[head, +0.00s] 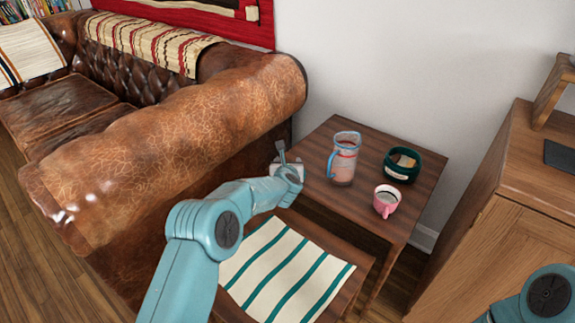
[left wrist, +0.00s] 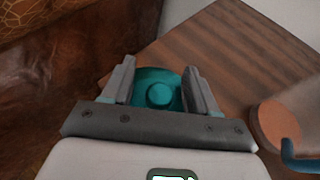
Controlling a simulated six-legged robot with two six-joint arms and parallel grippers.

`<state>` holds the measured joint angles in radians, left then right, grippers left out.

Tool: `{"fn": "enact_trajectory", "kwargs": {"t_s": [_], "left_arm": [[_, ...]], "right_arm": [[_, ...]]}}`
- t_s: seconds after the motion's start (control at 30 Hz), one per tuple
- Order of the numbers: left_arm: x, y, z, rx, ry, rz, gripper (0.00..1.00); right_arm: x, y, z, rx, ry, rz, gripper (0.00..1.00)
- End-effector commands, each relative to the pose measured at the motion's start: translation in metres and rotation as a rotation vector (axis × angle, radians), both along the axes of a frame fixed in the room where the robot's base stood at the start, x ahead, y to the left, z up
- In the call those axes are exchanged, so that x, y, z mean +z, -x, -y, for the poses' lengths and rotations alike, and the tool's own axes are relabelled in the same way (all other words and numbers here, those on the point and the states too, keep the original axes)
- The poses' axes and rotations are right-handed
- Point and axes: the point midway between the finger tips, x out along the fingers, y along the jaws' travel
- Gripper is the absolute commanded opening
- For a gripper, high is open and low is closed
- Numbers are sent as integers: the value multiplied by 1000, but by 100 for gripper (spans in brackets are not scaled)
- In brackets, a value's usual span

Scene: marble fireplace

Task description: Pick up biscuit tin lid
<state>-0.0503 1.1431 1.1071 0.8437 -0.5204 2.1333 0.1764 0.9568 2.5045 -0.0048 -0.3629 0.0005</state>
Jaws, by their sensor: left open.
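The biscuit tin lid, a round teal lid with a raised knob (left wrist: 159,95), lies at the table's edge in the left wrist view. My left gripper (left wrist: 160,88) is open, with one finger on either side of the knob as seen from the wrist. I cannot tell whether the fingers touch the lid. In the head view my left gripper (head: 287,165) is over the table's left corner and hides the lid. A dark green round tin (head: 402,165), open at the top, stands at the table's right. My right gripper is not in view.
The wooden side table (head: 325,135) also holds a glass jug (head: 344,160) with a blue handle and a pink mug (head: 386,202). A leather sofa (head: 170,130) stands close on the left. A lower stool with a striped cloth (head: 285,270) is in front; a wooden cabinet (head: 520,220) is right.

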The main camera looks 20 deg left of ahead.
Motion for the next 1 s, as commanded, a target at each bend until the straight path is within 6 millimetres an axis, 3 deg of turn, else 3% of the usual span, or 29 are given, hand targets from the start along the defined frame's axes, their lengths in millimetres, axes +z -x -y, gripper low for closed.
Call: {"fn": "enact_trajectory", "kwargs": {"t_s": [0.27, 0.7, 1.0], "left_arm": [[10, 21, 5, -2, -1, 0, 59], [48, 109, 26, -3, 0, 0, 59], [62, 143, 33, 0, -1, 0, 59]], "right_arm": [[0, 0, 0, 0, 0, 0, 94], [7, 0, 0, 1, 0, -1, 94], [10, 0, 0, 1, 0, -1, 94]]}}
